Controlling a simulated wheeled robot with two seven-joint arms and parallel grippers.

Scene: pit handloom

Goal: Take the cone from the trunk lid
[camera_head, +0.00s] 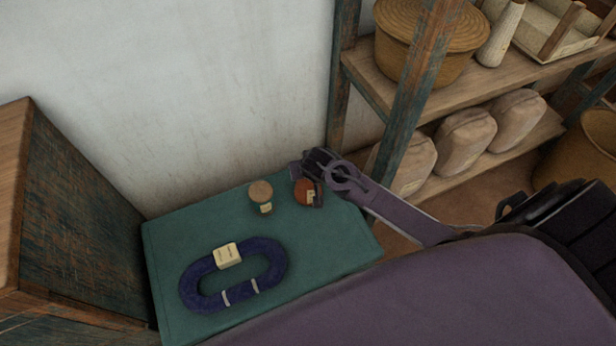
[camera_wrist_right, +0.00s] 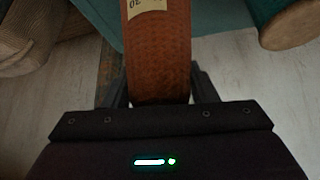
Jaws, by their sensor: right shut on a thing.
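A rust-orange thread cone (camera_head: 302,190) with a small pale label is at the back right of the green-covered trunk lid (camera_head: 325,240). My right gripper (camera_head: 313,182) reaches in from the right and is shut on this cone. In the right wrist view, the orange cone (camera_wrist_right: 160,50) sits between the two dark fingers, with its label at the top edge. I cannot tell whether the cone still touches the lid. A tan-topped cone (camera_head: 260,191) with a cream tag stands on the lid just to its left. My left gripper is not in view.
A dark blue skein (camera_head: 190,286) with a cream label lies on the front left of the lid. A wooden cabinet (camera_head: 80,220) stands at left, a white wall behind. A shelf rack (camera_head: 410,95) with a basket (camera_head: 400,50) and sacks (camera_head: 465,138) stands close at right.

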